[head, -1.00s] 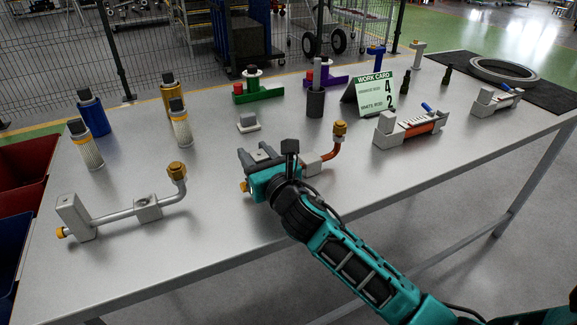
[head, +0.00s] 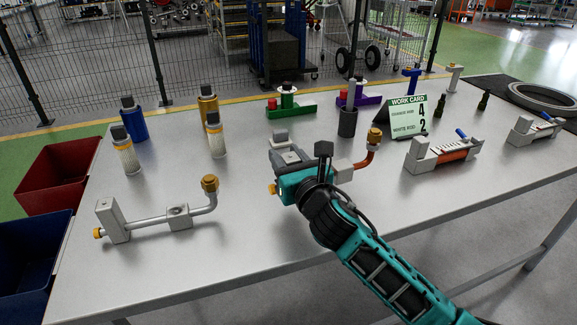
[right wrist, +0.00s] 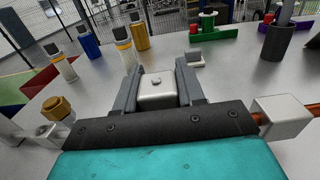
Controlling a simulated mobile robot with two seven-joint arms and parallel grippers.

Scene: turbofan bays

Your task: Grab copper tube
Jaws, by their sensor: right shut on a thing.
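The copper tube (head: 361,162) has an upturned end with a gold cap and a pale block partway along it. Its left part is hidden behind my right gripper (head: 289,156). In the right wrist view, the grey fingers of the gripper (right wrist: 158,85) are on either side of a whitish end block, gripping it. The copper tube's other pale block (right wrist: 283,115) shows at the right of that view. The tube appears slightly above the table. My left gripper is not in view.
A steel tube (head: 150,221) lies to the left. A small grey block (head: 281,137), a dark cup (head: 347,123) and the work card (head: 404,117) stand behind the gripper. An orange-tube unit (head: 440,155) is on the right. Red (head: 62,172) and blue bins (head: 35,245) are at left.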

